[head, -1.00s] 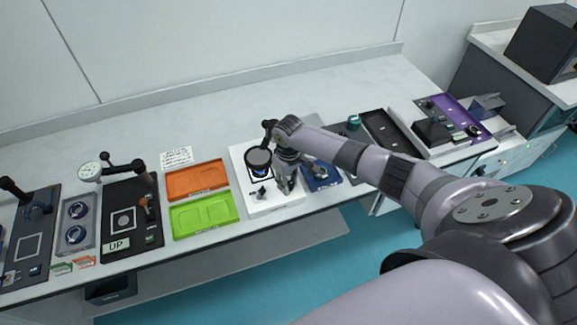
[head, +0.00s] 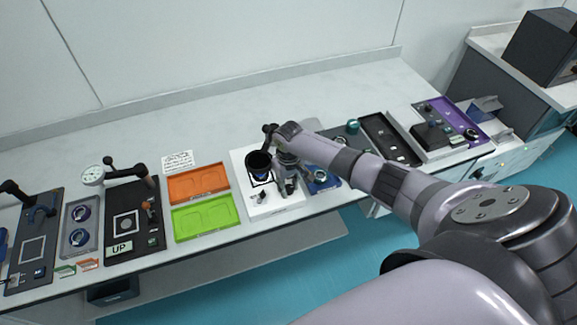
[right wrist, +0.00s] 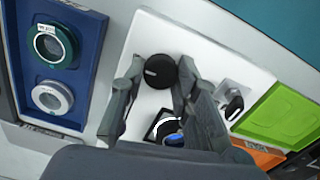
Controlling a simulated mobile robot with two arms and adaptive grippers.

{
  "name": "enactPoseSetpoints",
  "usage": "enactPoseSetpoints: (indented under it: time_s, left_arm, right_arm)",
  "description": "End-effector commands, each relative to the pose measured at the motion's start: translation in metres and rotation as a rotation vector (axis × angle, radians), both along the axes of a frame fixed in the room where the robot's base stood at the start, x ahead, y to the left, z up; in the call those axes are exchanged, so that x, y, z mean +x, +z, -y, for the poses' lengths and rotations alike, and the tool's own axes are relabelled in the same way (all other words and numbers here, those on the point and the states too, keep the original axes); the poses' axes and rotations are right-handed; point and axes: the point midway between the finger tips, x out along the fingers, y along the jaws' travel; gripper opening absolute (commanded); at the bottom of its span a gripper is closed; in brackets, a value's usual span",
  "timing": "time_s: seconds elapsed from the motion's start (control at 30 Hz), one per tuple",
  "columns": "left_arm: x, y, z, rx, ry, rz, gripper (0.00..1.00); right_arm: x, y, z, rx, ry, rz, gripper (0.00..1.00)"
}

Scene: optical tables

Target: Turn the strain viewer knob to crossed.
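The strain viewer is a white board (head: 240,160) with a dark round viewing disc (head: 258,163) on a black stand, blue showing below it. In the right wrist view, its round black knob (right wrist: 160,71) lies between the two fingertips of my right gripper (right wrist: 161,75). The fingers close in on both sides of the knob. In the head view my right gripper (head: 287,189) is down at the board's right side, and the knob is hidden there. A small dark fitting (right wrist: 232,100) stands beside the knob. My left gripper is not in view.
Left of the viewer lie an orange tray (head: 198,169) and a green tray (head: 207,232). A blue plate (right wrist: 85,20) with two round dials is close on the other side. Black and purple fixtures (head: 462,111) stand farther right. The table behind is clear.

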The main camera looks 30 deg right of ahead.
Motion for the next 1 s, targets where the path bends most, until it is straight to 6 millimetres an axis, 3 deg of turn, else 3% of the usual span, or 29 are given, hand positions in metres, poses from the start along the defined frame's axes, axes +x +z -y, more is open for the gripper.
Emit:
enactPoseSetpoints:
  time_s: [0.27, 0.63, 0.77, 1.0]
  left_arm:
    - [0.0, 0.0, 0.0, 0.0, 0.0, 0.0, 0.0]
    - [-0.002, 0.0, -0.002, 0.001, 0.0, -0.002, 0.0]
    - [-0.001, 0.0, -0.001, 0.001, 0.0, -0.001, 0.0]
    - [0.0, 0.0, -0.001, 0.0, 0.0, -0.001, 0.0]
  right_arm:
    - [0.0, 0.0, 0.0, 0.0, 0.001, 0.0, 0.48]
    - [0.0, 0.005, 0.0, 0.001, 0.002, 0.001, 0.48]
    - [0.001, 0.022, 0.0, 0.001, 0.002, 0.003, 0.48]
    - [0.001, 0.074, 0.0, 0.0, 0.003, 0.004, 0.48]
